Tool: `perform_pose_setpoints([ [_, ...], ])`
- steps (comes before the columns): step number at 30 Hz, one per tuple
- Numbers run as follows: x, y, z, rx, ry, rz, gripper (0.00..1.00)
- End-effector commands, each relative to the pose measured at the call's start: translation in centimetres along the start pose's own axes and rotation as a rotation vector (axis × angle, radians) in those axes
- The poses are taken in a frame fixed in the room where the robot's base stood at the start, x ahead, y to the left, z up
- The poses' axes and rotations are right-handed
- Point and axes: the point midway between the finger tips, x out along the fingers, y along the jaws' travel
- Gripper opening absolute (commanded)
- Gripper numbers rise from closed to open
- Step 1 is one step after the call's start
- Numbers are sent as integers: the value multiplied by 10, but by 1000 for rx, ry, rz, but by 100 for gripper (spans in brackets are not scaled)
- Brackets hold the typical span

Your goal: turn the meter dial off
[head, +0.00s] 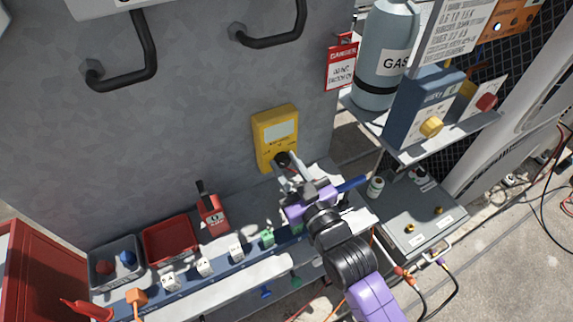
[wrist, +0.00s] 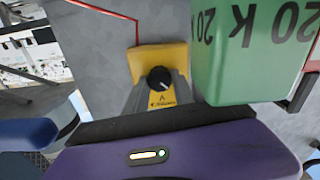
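The yellow meter (head: 265,133) stands against the grey cabinet wall, its pale screen at the top. Its black round dial (head: 283,158) is low on its face, right at my gripper's fingertips. The wrist view shows the meter (wrist: 150,58) and the dial (wrist: 159,77) close ahead; a small light mark is on the dial, its setting too small to read. My gripper (head: 288,168) reaches up to the dial with its two pale fingers apart, one on each side in the wrist view. I cannot tell whether they touch the dial.
A green block marked 20 K (wrist: 250,45) fills the wrist view's upper right. Below the meter is a ledge with a red padlock-like item (head: 211,212), a red bin (head: 170,240) and a grey bin (head: 116,262). A gas cylinder (head: 385,50) stands on a shelf at right.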

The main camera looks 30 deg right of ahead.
Motion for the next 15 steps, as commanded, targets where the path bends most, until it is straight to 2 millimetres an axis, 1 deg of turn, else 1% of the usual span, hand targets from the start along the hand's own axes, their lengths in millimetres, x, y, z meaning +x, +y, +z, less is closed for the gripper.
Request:
perform_pose_setpoints([
  [1,0,0,0,0,-1,0,42],
  [3,0,0,0,0,-1,0,52],
  [11,0,0,0,2,0,0,52],
  [15,-6,0,1,2,-1,0,52],
])
